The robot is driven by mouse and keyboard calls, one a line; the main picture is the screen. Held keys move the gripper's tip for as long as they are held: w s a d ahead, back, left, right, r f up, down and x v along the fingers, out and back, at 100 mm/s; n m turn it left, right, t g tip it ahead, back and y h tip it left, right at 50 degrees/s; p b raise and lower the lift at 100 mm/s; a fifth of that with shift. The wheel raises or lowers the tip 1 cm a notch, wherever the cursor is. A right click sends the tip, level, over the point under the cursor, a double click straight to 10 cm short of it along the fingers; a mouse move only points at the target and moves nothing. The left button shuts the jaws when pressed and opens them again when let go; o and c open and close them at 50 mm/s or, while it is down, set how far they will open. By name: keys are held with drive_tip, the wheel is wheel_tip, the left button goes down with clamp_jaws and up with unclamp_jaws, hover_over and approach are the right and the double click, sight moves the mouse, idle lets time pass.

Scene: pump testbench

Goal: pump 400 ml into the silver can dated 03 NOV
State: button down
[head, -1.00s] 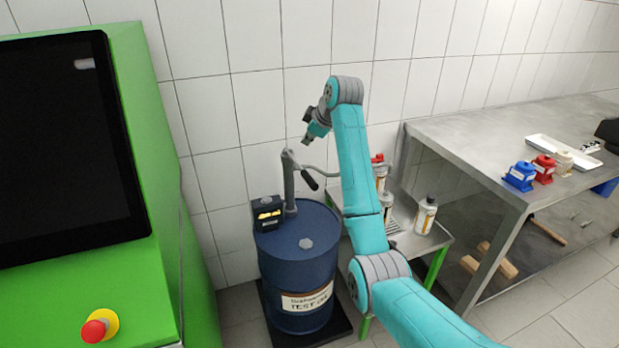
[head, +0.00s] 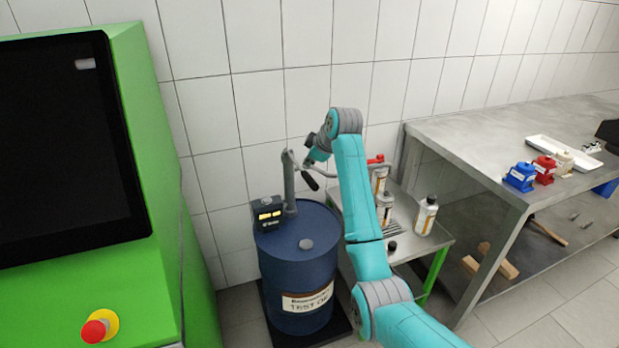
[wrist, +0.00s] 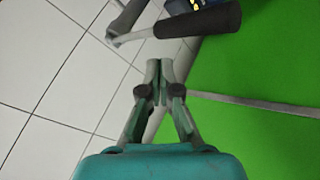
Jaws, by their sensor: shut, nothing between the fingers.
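The hand pump (head: 290,182) stands on a blue drum (head: 290,255). Its crank ends in a black grip (head: 311,182), which also shows in the wrist view (wrist: 200,19). A small counter (head: 268,216) with lit yellow displays sits beside the pump; its digits are unreadable. My gripper (wrist: 160,68) is shut and empty, close to the crank in the picture and apart from the black grip. In the head view its fingertips are hard to make out. Silver cans stand on a small metal table: one at right (head: 425,216), one in the middle (head: 385,209), one behind (head: 379,180). Their dates are unreadable.
The green machine (head: 160,170) with a dark screen and a red emergency button (head: 94,331) stands at left. A steel workbench (head: 470,150) at right carries blue, red and cream containers and a white tray (head: 563,153). My arm partly hides the small table (head: 405,245).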

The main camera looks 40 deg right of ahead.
drive_tip(key=shift+s+f, duration=0.1)
drive_tip(key=shift+f, duration=0.9)
drive_tip(key=shift+f, duration=0.15)
idle(0.7)
drive_tip(key=shift+f, duration=0.25)
